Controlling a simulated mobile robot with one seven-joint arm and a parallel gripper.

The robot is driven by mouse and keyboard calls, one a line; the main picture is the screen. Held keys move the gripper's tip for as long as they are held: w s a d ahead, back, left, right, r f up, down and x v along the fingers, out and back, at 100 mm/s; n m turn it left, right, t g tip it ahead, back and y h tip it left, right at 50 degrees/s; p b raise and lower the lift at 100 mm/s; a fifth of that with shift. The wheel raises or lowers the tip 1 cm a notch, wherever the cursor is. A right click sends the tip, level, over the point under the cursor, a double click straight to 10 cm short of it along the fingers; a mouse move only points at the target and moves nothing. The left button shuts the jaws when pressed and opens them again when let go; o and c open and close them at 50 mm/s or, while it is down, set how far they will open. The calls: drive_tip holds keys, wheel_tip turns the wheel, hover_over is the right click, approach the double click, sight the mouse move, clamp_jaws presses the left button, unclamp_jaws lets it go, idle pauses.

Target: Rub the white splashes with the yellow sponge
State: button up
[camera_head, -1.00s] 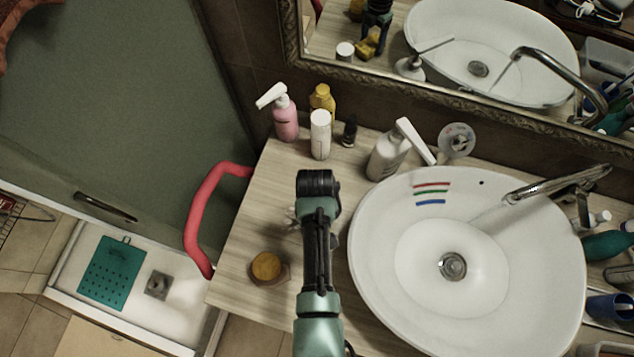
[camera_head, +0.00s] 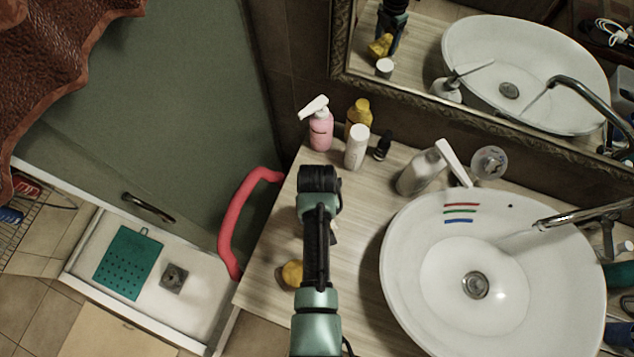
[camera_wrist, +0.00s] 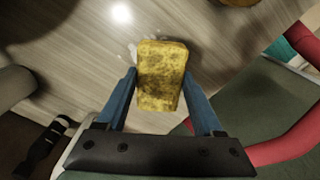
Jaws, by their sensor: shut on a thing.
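The yellow sponge (camera_wrist: 161,75), with dark stains, is held between the two blue fingers of my gripper (camera_wrist: 160,78) in the wrist view. The gripper is shut on it, over the wood-grain countertop (camera_wrist: 70,45). White splashes (camera_wrist: 132,52) show on the counter beside the sponge's upper left edge; the sponge hides part of that area. I cannot tell whether the sponge touches the counter. In the head view my arm hides the sponge and fingers; a small white patch (camera_head: 334,230) shows just right of the arm.
The white basin (camera_head: 400,235) stands right of my arm. A pink pump bottle (camera_head: 321,132), white bottle (camera_head: 357,147), yellow bottle (camera_head: 359,113) and grey-white dispenser (camera_head: 420,170) stand behind. A round yellow thing (camera_head: 292,273) is partly hidden left; a red rail (camera_head: 236,220) borders the counter.

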wheel_tip(320, 180, up, 2)
drive_tip(key=shift+d+r+p, duration=0.1)
drive_tip(key=shift+p, duration=0.55)
wheel_tip(320, 180, up, 2)
drive_tip(key=shift+r+p, duration=0.1)
drive_tip(key=shift+p, duration=0.9)
drive_tip(key=shift+r+p, duration=0.3)
drive_tip(key=shift+r, duration=0.1)
drive_tip(key=shift+f, duration=0.1)
